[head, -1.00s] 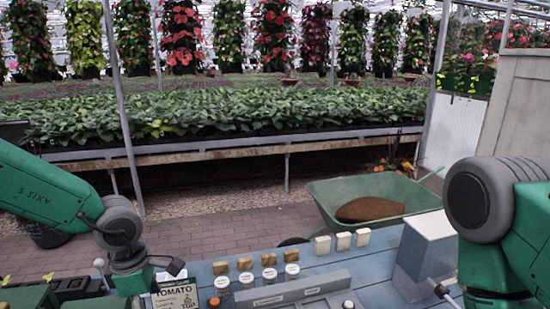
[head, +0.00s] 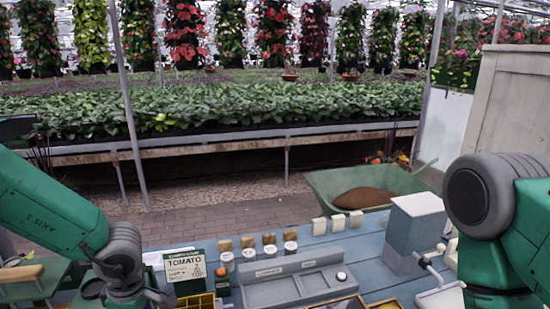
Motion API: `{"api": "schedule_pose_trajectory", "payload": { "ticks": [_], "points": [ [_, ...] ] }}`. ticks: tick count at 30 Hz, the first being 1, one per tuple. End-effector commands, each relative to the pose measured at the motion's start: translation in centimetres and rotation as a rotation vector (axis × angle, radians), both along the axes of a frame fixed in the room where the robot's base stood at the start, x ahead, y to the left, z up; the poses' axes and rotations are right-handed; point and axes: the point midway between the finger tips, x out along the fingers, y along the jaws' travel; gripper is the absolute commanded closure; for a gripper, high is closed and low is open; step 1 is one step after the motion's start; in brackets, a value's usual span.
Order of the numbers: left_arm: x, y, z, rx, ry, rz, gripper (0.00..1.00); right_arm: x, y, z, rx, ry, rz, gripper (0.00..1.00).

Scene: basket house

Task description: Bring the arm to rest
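My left arm comes in from the left. Its dark grey wrist and gripper (head: 130,290) point down at the lower left, over the left part of the blue workbench (head: 385,262). The fingers are partly cut off and dark, so I cannot tell whether they are open. Nothing is clearly held. My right arm's green and grey links stand at the right edge. Its gripper is not in view.
A tomato seed packet (head: 185,268) stands right of the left gripper. Small jars (head: 248,256), a grey tray (head: 300,282) and a grey box with a crank (head: 415,232) sit on the bench. A green wheelbarrow (head: 330,185) of soil stands behind.

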Motion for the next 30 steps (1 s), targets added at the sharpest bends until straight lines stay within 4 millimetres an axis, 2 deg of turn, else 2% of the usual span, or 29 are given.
{"api": "schedule_pose_trajectory", "payload": {
  "ticks": [7, 11, 15, 21, 25, 30],
  "points": [
    [-3.3, 2.5, -4.1, 0.141, 0.006, -0.235, 0.2, 0.0, 0.0, 0.0, 0.0, 0.001, 0.0, 0.6],
    [-5.7, 3.8, -6.9, 0.216, 0.013, -0.434, 0.2, -0.1, 0.0, 0.0, 0.0, 0.001, 0.0, 0.6],
    [-9.7, 4.7, -10.2, 0.264, 0.028, -0.74, 0.2, -0.1, 0.0, 0.0, 0.0, 0.001, 0.0, 0.6],
    [-16.6, 4.1, -13.4, 0.199, 0.049, -1.164, 0.2, 0.0, 0.0, 0.0, 0.0, 0.001, 0.0, 0.6],
    [-20.9, 3.3, -14.3, 0.108, 0.064, -1.367, 0.2, -0.1, 0.0, 0.0, 0.0, 0.001, 0.0, 0.6],
    [-26.3, 2.2, -14.6, -0.034, 0.085, -1.568, 0.2, -0.1, 0.0, 0.0, 0.0, 0.001, 0.0, 0.6]
  ]
}}
